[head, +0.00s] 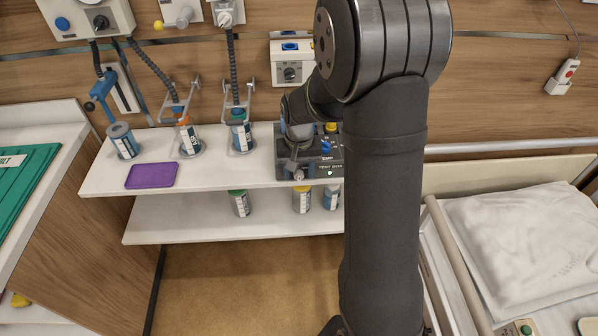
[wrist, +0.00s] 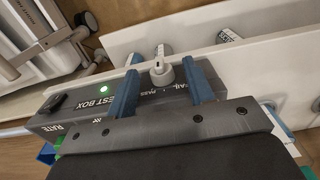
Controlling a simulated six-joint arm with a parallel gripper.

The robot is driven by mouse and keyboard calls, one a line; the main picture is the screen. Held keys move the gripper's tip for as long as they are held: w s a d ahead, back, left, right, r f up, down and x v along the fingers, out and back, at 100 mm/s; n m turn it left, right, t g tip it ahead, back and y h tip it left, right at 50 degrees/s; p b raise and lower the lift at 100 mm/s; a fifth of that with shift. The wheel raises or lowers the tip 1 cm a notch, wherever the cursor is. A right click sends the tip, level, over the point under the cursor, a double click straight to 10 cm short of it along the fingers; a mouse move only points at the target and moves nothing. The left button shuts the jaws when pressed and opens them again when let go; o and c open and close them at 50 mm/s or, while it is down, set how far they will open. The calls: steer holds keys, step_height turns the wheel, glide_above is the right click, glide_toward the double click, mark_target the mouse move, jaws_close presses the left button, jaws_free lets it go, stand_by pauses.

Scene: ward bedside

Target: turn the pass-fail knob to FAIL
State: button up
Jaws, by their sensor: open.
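The dark grey test box (head: 315,168) stands on the upper shelf in the head view, with a lit green lamp. In the wrist view the box (wrist: 62,112) shows the words TEST BOX and RATE. Its pale grey pass-fail knob (wrist: 158,75) has a raised grip with a light mark. PASS and part of FAIL are printed beside it, partly hidden. I cannot tell which word the knob points to. My gripper (wrist: 161,66) is open, one blue finger on each side of the knob. Contact is not clear. In the head view my gripper (head: 299,150) is over the box's left end.
A purple tray (head: 151,176) and several labelled canisters stand left of the box on the white shelf (head: 225,178). More canisters stand on the lower shelf (head: 215,226). A wall unit (head: 290,62) hangs behind the box. A bed (head: 530,225) is at right.

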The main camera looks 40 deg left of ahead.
steer(key=shift+f, duration=0.4)
steer(key=c, duration=1)
steer(key=shift+s, duration=0.1)
steer(key=t+h, duration=0.3)
steer(key=shift+s+a+f, duration=0.1)
steer(key=shift+s+a, duration=0.2)
steer(key=shift+a, duration=0.05)
steer(key=shift+s+a+f+t+h, duration=0.15)
steer(key=shift+t+h, duration=0.65)
steer(key=shift+s+a+f+t+h, duration=0.1)
steer(key=shift+t+h, duration=0.7)
